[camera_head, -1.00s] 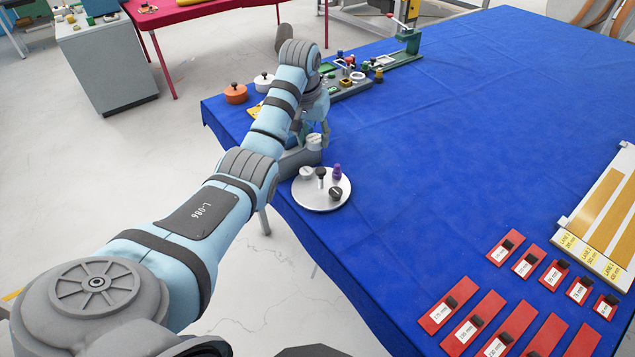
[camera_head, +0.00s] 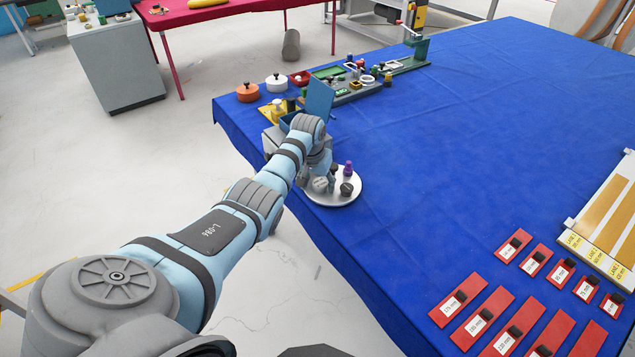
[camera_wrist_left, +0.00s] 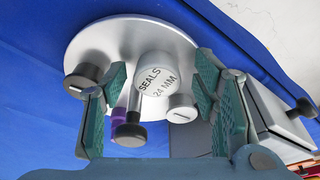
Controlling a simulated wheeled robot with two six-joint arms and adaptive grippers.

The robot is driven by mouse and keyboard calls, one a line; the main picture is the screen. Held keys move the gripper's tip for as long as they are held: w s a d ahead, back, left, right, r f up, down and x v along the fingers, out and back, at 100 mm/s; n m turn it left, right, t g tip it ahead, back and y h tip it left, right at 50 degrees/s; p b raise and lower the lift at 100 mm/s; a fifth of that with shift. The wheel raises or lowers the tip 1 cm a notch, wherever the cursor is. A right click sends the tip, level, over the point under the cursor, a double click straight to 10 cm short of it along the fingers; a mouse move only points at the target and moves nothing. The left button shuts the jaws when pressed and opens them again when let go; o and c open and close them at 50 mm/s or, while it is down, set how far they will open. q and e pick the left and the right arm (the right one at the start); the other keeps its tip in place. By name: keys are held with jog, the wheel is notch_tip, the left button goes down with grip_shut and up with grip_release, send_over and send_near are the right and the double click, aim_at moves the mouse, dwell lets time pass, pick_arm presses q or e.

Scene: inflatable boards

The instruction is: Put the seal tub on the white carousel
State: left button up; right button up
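The white carousel (camera_head: 327,200) is a round pale plate near the table's left edge. It also shows in the left wrist view (camera_wrist_left: 90,45). The seal tub (camera_wrist_left: 156,78), a white cylinder labelled "SEALS 24 MM", appears to stand on the plate in the wrist view. My left gripper (camera_wrist_left: 161,70) has its green-padded fingers on either side of the tub, with a visible gap to each. In the head view my left gripper (camera_head: 321,166) is low over the carousel's far side, and the wrist hides much there. My right gripper is not in view.
The carousel also bears a black-topped piece (camera_wrist_left: 84,75), a purple piece (camera_head: 348,168), a tall black-topped piece (camera_wrist_left: 130,132) and a small white-topped piece (camera_wrist_left: 182,107). A grey box (camera_wrist_left: 275,115) stands close by the gripper. An orange pot (camera_head: 247,92) and a white pot (camera_head: 276,82) stand farther back.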

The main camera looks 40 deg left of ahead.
pick_arm(q)
jog(key=shift+s+r, duration=0.15)
jog(key=shift+s, duration=0.15)
jog(key=shift+s+r, duration=0.2)
jog(key=shift+s, duration=0.05)
jog(key=shift+r, duration=0.25)
jog(key=p+v, duration=0.1)
jog(key=v, duration=0.1)
jog(key=p+v, duration=0.1)
jog(key=v, duration=0.2)
jog(key=shift+w+r, duration=0.2)
jog(key=shift+r, duration=0.05)
jog(key=v, duration=0.5)
jog(key=shift+s+d+r+p, duration=0.15)
jog(key=shift+s+r+p, duration=0.15)
jog(key=shift+s, duration=0.05)
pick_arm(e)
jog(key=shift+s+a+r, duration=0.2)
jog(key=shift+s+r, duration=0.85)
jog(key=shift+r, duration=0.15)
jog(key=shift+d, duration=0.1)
